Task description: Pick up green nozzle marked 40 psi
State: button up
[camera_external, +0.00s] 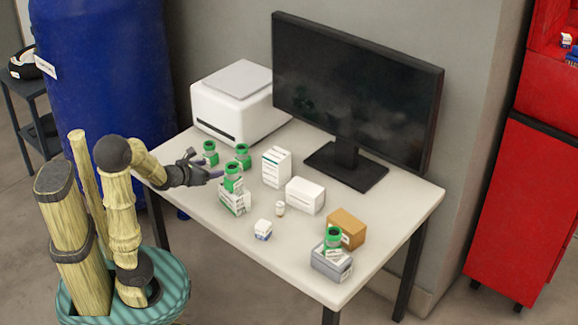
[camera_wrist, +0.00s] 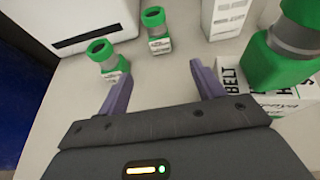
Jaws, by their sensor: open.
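Several green nozzles with grey collars are in view; their pressure labels are too small to read, so I cannot tell which is marked 40 psi. Two stand on the table: a left nozzle (camera_external: 210,154) (camera_wrist: 108,62) and a middle nozzle (camera_external: 243,157) (camera_wrist: 157,30). A third nozzle (camera_external: 233,179) (camera_wrist: 280,58) sits on a white box (camera_external: 235,201). A fourth nozzle (camera_external: 333,239) is on a grey box near the front right. My gripper (camera_external: 204,165) is open and empty. In the wrist view its purple fingers (camera_wrist: 160,71) point toward the table, short of the left and middle nozzles.
The white table (camera_external: 200,197) holds a white printer (camera_external: 236,102), a monitor (camera_external: 355,88), white cartons (camera_external: 276,167) (camera_external: 305,195), a brown box (camera_external: 347,228), a grey box (camera_external: 331,262) and small bottles. A blue barrel (camera_external: 105,75) stands left.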

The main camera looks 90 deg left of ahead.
aim_at(241, 162)
jog(key=shift+a, duration=0.1)
dwell(0.3)
jog(key=shift+w+a+p, duration=0.15)
jog(key=shift+w+p, duration=0.05)
jog(key=shift+p, duration=0.1)
jog(key=shift+p+x, duration=0.45)
jog(key=shift+x, duration=0.3)
jog(key=shift+w+a+p, duration=0.3)
jog(key=shift+w+p, duration=0.1)
jog(key=shift+p, duration=0.55)
jog(key=shift+w+a+f+p, duration=0.1)
jog(key=shift+w+a+p, duration=0.15)
jog(key=shift+p, duration=0.7)
jog(key=shift+w+a+f+p, duration=0.15)
jog(key=shift+a+f+p, duration=0.2)
jog(key=shift+p, duration=0.9)
jog(key=b+x, duration=0.1)
jog(key=x, duration=0.6)
jog(key=shift+w+a+f, duration=0.1)
jog(key=shift+w+f, duration=0.05)
jog(key=shift+f, duration=0.05)
